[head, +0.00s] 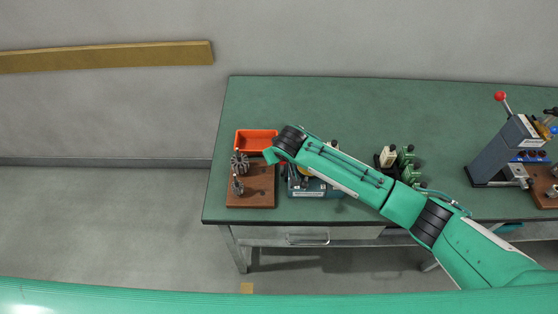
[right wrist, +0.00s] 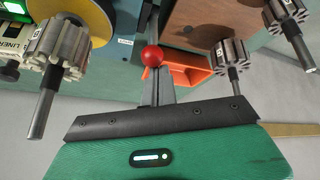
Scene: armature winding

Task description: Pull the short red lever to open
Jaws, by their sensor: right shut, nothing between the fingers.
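A red ball knob (right wrist: 152,56) on a thin grey rod shows in the right wrist view. My right gripper (right wrist: 156,84) is shut and empty, with its grey fingers right at the knob; I cannot tell whether they touch it. A blue-grey machine (head: 314,190) is partly covered by that arm. Another red-knobbed lever (head: 500,97), longer, stands on a grey machine (head: 497,150) at the right. My left gripper is not in view.
A brown board (head: 250,198) with metal armatures (head: 239,164) stands at the table's left, in front of an orange-red bin (head: 255,139). The back of the green table (head: 360,100) is clear.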

